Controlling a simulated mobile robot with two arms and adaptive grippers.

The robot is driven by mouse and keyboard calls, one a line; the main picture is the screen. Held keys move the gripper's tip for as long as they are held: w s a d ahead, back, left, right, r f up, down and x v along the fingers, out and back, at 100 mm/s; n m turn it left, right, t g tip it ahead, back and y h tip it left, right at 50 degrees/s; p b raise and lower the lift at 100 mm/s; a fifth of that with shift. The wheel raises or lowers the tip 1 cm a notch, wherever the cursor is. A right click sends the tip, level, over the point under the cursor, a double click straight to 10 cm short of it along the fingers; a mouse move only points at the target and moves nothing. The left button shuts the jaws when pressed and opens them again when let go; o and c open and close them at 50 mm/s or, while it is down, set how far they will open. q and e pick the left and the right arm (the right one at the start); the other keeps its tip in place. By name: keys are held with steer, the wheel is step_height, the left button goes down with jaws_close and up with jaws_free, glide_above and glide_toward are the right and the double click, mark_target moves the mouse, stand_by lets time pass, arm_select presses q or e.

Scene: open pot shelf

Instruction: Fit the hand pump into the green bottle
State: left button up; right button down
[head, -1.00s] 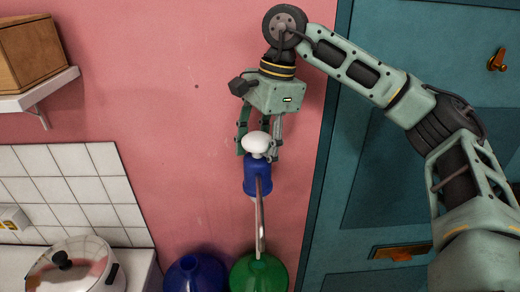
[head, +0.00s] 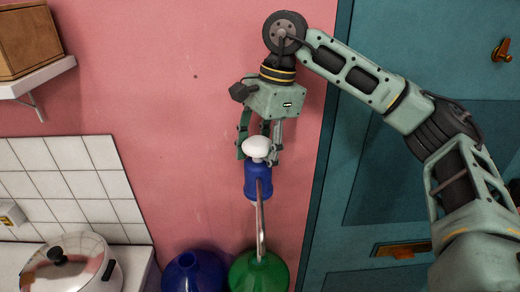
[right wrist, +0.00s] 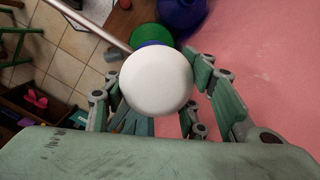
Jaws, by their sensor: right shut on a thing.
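The hand pump (head: 257,180) has a white knob, a blue body and a long grey spout. My right gripper (head: 260,150) is shut on it near the top and holds it upright above the green bottle (head: 259,274). The spout crosses in front of the bottle's top, so I cannot tell whether the pump's lower tube is inside the neck. In the right wrist view, the white knob (right wrist: 157,80) sits between the fingers and hides much of the green bottle (right wrist: 150,33). My left gripper is not in view.
A blue bottle (head: 192,273) stands just left of the green one. A lidded pot (head: 72,268) is on the counter at lower left. A shelf (head: 38,82) with a wooden box (head: 28,40) is at upper left. A teal door (head: 420,170) is behind my right arm.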

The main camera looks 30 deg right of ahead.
steer(key=shift+w+f+b, duration=0.1)
steer(key=shift+f+b, duration=4.75)
steer(key=shift+f, duration=1.85)
step_height(320, 180, down, 9)
steer(key=b, duration=0.7)
steer(key=shift+f, duration=0.1)
steer(key=shift+f+b, duration=1.3)
steer(key=shift+f, duration=0.1)
steer(key=shift+f+b, duration=0.25)
steer(key=shift+b, duration=0.15)
steer(key=shift+f+b, duration=0.3)
